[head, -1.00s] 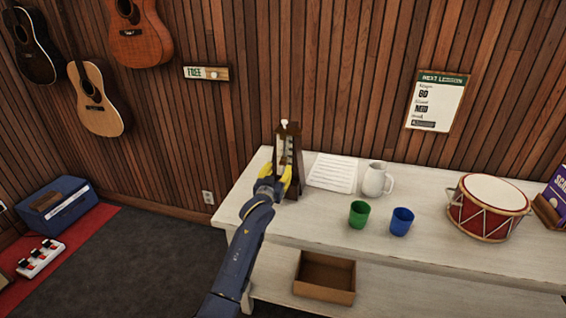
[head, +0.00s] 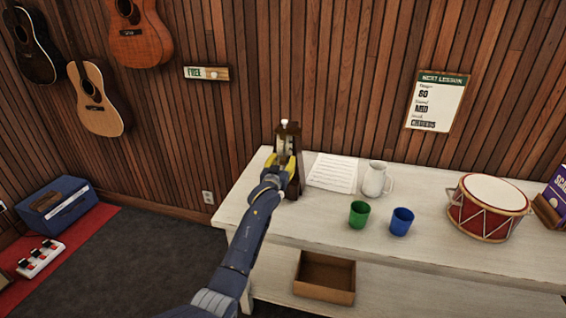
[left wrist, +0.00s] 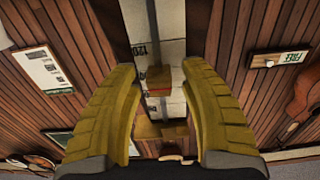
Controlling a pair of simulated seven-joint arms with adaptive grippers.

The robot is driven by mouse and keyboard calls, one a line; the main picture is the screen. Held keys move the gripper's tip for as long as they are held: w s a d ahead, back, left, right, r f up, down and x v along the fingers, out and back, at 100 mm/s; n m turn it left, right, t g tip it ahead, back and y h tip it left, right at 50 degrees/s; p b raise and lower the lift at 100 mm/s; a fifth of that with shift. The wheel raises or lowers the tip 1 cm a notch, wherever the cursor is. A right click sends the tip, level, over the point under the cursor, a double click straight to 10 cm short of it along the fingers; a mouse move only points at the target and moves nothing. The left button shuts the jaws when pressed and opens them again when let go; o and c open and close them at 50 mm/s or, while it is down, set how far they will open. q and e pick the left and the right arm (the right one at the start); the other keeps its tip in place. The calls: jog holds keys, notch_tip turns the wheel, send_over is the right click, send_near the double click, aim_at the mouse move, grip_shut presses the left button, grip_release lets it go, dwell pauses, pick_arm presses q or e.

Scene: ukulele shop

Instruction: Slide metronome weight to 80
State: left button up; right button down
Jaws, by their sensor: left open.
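The metronome (head: 295,134) stands upright at the left end of the white table, dark brown with a pale scale face. My left gripper (head: 281,160) is in front of it, with yellow fingers hiding the lower part of its face. In the left wrist view the yellow fingers (left wrist: 160,72) are apart, one on each side of the metronome. Between them shows a small orange-brown block (left wrist: 159,79), apparently the weight, in front of the pale scale (left wrist: 152,25). A visible gap lies between it and each finger. The printed numbers are mostly too small to read. My right gripper is out of view.
Right of the metronome on the table (head: 300,222) are a paper sheet (head: 332,172), a white mug (head: 375,180), a green cup (head: 359,215), a blue cup (head: 401,222) and a red drum (head: 489,208). A lesson board (head: 437,103) hangs on the wall. An open box (head: 325,278) sits below.

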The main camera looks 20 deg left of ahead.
pick_arm(q)
jog(key=shift+c, duration=0.3)
grip_shut()
